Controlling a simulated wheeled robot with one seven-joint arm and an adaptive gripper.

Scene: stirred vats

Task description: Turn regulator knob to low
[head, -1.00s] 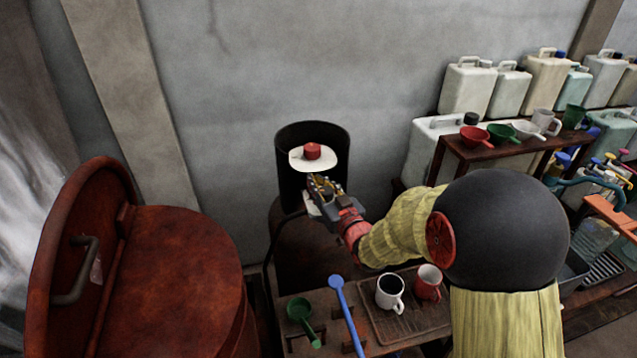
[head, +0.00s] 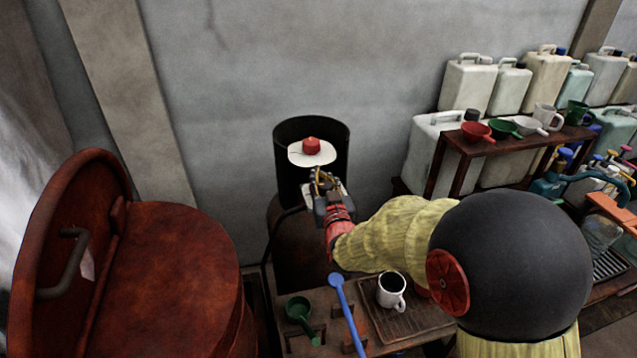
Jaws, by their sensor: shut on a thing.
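A red knob (head: 311,146) sits on a white disc (head: 325,157) with a dark mark at its left side. The disc is at the mouth of a black collar (head: 290,185) by the grey wall. My gripper (head: 318,178) is just below the disc in the picture, in front of the collar, pointing up towards the knob. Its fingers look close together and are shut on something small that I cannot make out. The red knob shows clear above the fingertips, with a small gap in the picture. My gripper hides the front of the collar.
On the low table are a green scoop (head: 299,312), a blue spoon (head: 346,310) and a white mug (head: 391,291). A shelf (head: 450,145) with cups and several jerrycans stands at the right.

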